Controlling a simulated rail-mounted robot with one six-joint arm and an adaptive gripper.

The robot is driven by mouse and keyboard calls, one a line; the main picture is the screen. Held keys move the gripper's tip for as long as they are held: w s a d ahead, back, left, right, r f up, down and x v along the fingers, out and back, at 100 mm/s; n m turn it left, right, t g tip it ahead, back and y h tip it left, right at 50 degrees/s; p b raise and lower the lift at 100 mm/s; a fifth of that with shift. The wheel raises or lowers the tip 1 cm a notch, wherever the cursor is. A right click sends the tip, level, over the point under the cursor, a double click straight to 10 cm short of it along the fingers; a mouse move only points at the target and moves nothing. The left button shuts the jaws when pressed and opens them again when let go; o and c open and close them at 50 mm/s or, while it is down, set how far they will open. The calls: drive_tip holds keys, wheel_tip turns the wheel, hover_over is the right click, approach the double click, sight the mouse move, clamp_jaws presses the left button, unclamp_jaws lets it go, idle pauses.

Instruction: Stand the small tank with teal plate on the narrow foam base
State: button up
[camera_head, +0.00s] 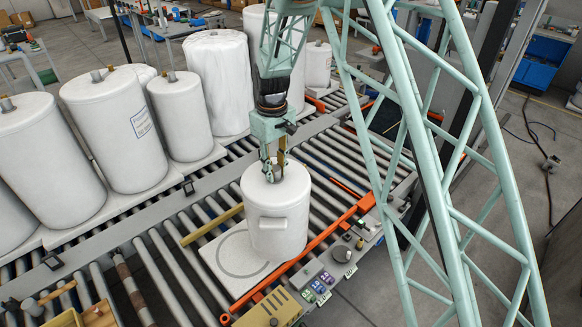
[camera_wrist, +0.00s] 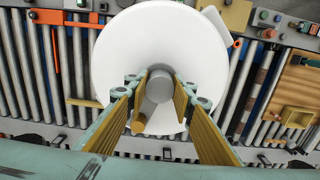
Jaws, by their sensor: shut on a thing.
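A small white tank (camera_head: 278,222) hangs upright from my gripper (camera_head: 273,172) in the head view. My gripper is shut on the grey stub on the tank's top; the stub (camera_wrist: 159,86) shows between the yellow fingers in the wrist view. No teal plate shows on the visible side of the tank; a white raised piece is on its front. The white foam base (camera_head: 217,262), marked with a grey ring, lies on the rollers below and left of the tank. The tank covers the base's right part. Whether its bottom touches the base I cannot tell.
Several larger white tanks (camera_head: 115,125) stand in a row behind the roller conveyor. A yellow bar (camera_head: 210,226) lies left of the held tank. An orange rail (camera_head: 325,236) and a control panel (camera_head: 325,282) run along the right edge. A wooden tray (camera_head: 97,316) is at lower left.

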drive_tip(key=s+a+n+p, duration=0.3)
drive_tip(key=a+n+p, duration=0.1)
drive_tip(key=a, duration=1.1)
drive_tip(key=shift+s+a, duration=0.15)
drive_tip(key=shift+a, duration=0.25)
drive_tip(key=shift+f+b, duration=0.35)
drive_tip(key=shift+f+b, duration=1.35)
drive_tip(key=shift+f, duration=1.15)
drive_tip(key=shift+f+b, duration=0.75)
drive_tip(key=shift+f, duration=0.05)
idle(2.5)
